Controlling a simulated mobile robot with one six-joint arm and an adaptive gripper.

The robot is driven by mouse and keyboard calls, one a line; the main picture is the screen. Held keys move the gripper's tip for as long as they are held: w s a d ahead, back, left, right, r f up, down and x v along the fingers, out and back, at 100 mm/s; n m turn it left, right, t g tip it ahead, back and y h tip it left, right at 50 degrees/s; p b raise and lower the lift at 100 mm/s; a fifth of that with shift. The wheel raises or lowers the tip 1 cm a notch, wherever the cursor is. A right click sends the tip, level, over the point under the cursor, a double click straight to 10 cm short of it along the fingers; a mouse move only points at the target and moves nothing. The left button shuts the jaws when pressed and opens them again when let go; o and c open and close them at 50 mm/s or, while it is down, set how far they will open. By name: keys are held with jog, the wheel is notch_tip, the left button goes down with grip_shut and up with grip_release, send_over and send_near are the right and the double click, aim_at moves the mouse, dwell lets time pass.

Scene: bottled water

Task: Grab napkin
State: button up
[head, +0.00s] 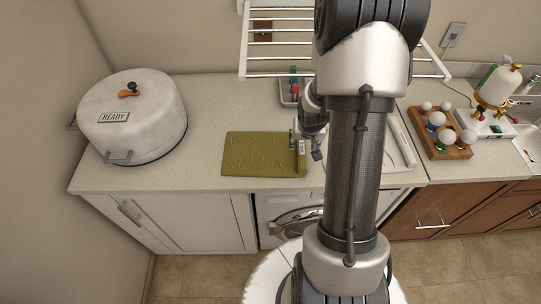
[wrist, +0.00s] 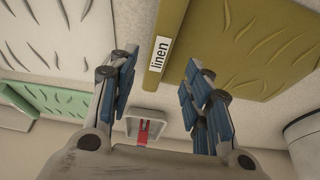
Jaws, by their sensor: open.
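An olive-green folded napkin (head: 258,155) with a raised leaf pattern lies flat on the counter, left of my arm in the head view. In the wrist view the napkin (wrist: 255,45) fills the upper right, and its labelled edge reads "linen". My gripper (wrist: 158,68) is open, with blue-padded fingers spread on either side of that labelled edge in the picture. I cannot tell whether the fingers touch the napkin. In the head view my gripper (head: 309,146) is at the napkin's right edge, partly hidden by my arm.
A white tray (head: 284,97) with small coloured items and a drying rack (head: 277,75) stand behind. A round white pot (head: 135,105) stands left. A wooden holder (head: 458,151) is right.

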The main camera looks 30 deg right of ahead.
aim_at(302, 148)
jog(key=b+x, duration=0.2)
jog(key=x, duration=0.1)
jog(key=b+x, duration=0.1)
jog(key=x, duration=0.1)
jog(key=shift+s+a+f, duration=0.1)
jog(key=shift+s+a, duration=0.05)
jog(key=shift+s, duration=0.15)
jog(key=shift+w+f, duration=0.15)
jog(key=shift+f, duration=0.15)
jog(key=shift+r, duration=0.1)
jog(key=shift+c, duration=0.2)
grip_shut()
